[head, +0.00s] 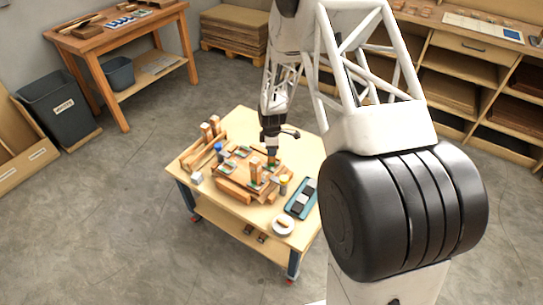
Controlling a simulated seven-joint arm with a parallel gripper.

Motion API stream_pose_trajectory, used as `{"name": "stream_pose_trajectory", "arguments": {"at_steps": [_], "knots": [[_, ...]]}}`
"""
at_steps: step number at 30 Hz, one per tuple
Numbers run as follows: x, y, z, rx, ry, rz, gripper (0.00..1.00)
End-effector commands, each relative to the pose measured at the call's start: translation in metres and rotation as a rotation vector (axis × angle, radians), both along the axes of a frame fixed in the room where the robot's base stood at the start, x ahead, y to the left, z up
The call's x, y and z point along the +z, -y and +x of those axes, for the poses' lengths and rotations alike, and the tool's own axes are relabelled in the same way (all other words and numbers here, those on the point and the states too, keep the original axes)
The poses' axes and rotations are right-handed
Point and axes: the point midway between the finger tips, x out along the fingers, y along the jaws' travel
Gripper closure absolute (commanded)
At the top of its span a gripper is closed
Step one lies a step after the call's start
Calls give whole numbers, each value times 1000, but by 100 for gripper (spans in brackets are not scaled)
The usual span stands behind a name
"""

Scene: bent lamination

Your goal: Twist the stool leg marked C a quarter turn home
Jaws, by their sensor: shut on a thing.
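My gripper (272,149) points down over the far right part of a wooden assembly (234,187) on the small work table. It is shut on the top of a short upright piece (271,160), which looks like a stool leg standing on the assembly. Another upright wooden leg (256,171) stands just left of it and nearer the camera. No letter is legible at this size, so I cannot tell which leg is C. How far the held leg is turned or seated is also too small to tell.
The wheeled table (297,139) also holds a wooden rack (204,140) with upright pieces, a white cube (196,178), a blue-topped bottle (219,151), a yellow-banded container (284,183), a teal tray (301,199) and a white dish (283,225).

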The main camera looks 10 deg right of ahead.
Motion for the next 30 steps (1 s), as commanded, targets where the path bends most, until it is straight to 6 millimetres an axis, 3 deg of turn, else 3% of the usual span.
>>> {"name": "stream_pose_trajectory", "arguments": {"at_steps": [16, 30], "knots": [[0, 0, 0, -291, 0, 0, 97], [0, 0, 0, -312, 0, 0, 97]]}}
